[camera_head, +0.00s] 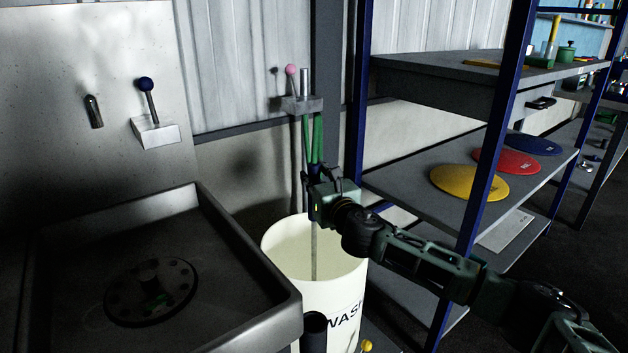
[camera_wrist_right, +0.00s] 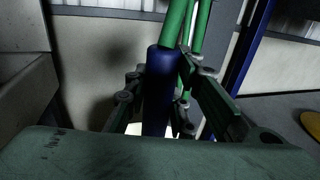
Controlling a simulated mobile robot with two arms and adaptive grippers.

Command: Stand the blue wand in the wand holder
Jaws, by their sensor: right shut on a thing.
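My right gripper (camera_head: 314,184) is shut on the blue wand, gripping its dark blue handle (camera_wrist_right: 160,88), which is upright between the fingers in the wrist view. Bright green rods (camera_head: 313,138) rise above the handle, up to a small grey wall bracket (camera_head: 300,105); I cannot tell whether they touch it. They also show in the wrist view (camera_wrist_right: 178,22). A thin grey shaft (camera_head: 314,240) runs down below the gripper into the white bucket. I cannot make out which part is the wand holder. My left gripper is not in view.
The white bucket (camera_head: 335,290), lettered "WASH", stands below the gripper. A dark sink (camera_head: 235,240) is at left. A pink-knobbed lever (camera_head: 291,70) stands at the bracket, a blue-knobbed one (camera_head: 146,85) left. A shelf (camera_head: 400,170) with coloured discs is at right.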

